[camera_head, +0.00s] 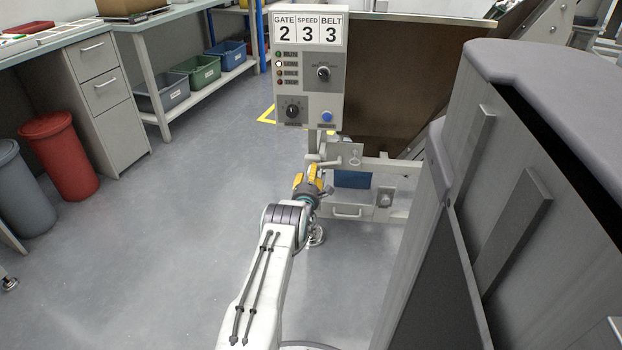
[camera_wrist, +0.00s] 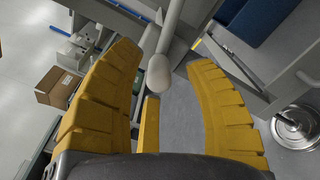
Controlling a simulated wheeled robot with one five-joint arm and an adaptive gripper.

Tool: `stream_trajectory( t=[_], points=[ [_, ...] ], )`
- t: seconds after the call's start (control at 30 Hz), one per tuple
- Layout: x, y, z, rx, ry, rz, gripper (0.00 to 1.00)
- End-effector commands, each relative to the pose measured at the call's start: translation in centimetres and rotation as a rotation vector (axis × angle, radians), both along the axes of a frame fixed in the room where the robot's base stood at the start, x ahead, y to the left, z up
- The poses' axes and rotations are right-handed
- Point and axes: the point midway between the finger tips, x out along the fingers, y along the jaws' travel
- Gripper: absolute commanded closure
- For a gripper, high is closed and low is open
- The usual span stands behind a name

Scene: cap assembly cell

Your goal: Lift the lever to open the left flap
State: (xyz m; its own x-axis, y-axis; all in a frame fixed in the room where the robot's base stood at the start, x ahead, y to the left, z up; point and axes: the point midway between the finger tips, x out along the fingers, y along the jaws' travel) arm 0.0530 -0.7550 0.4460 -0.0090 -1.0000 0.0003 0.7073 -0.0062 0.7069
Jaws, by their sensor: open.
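My gripper (camera_head: 314,178) is in front of the control post, below the control box. A pale grey lever (camera_wrist: 160,74) with a rounded end comes down from the top of that view and lies between the fingers, with gaps on both sides. In the head view the lever (camera_head: 313,158) is small and partly covered by my gripper. I cannot clearly pick out the left flap.
The control box (camera_head: 310,75) reads gate 2, speed 3, belt 3. A grey frame with a drawer (camera_head: 347,211) and a blue box (camera_head: 352,179) stand just right of my gripper. A large grey machine (camera_head: 520,200) fills the right side.

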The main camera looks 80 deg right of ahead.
Motion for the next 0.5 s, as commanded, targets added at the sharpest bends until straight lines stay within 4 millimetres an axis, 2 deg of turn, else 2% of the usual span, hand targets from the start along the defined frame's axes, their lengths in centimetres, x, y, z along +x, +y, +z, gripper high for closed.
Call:
stream_trajectory(
  t=[0.2,0.5],
  points=[
    [0.0,-1.0,-0.1,0.000,0.000,0.000,0.52],
    [0.0,-1.4,0.0,0.001,0.000,-0.001,0.52]
  ],
)
